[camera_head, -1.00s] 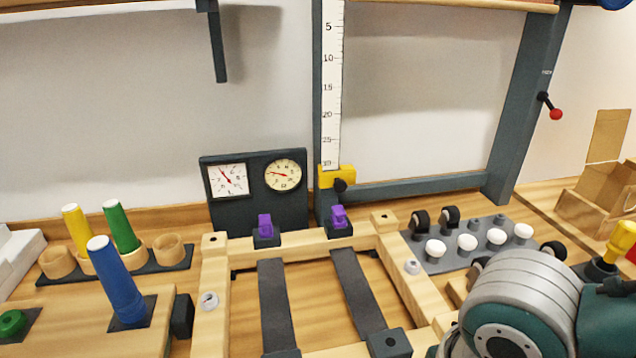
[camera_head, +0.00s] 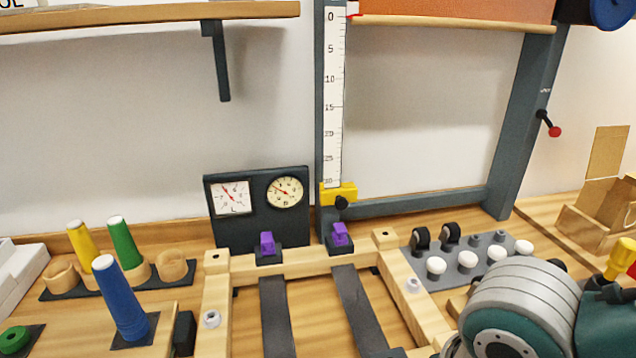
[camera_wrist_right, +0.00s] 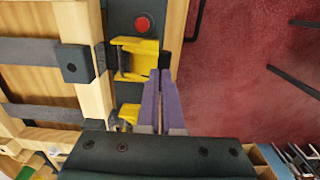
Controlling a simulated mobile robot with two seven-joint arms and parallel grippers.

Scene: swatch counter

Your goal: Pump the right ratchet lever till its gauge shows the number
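Two gauges stand on a dark panel at the back: a square white one (camera_head: 231,197) and a round cream one (camera_head: 285,192) to its right. The round one's red needle points up and left; its numbers are too small to read. In the right wrist view, a yellow lever piece (camera_wrist_right: 135,60), apparently the right ratchet lever, sits beside the wooden frame. Another yellow piece (camera_wrist_right: 127,117) is partly hidden below it. My right gripper (camera_wrist_right: 158,74) has its purple fingers together, tips beside the upper yellow piece; contact is unclear. My left gripper is not in view.
Dark straps (camera_head: 276,315) run across the wooden frame (camera_head: 215,310) to purple pieces. A red button (camera_wrist_right: 142,24) is near the upper yellow piece. Coloured cones (camera_head: 122,300) stand left; white knobs (camera_head: 467,259) stand right.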

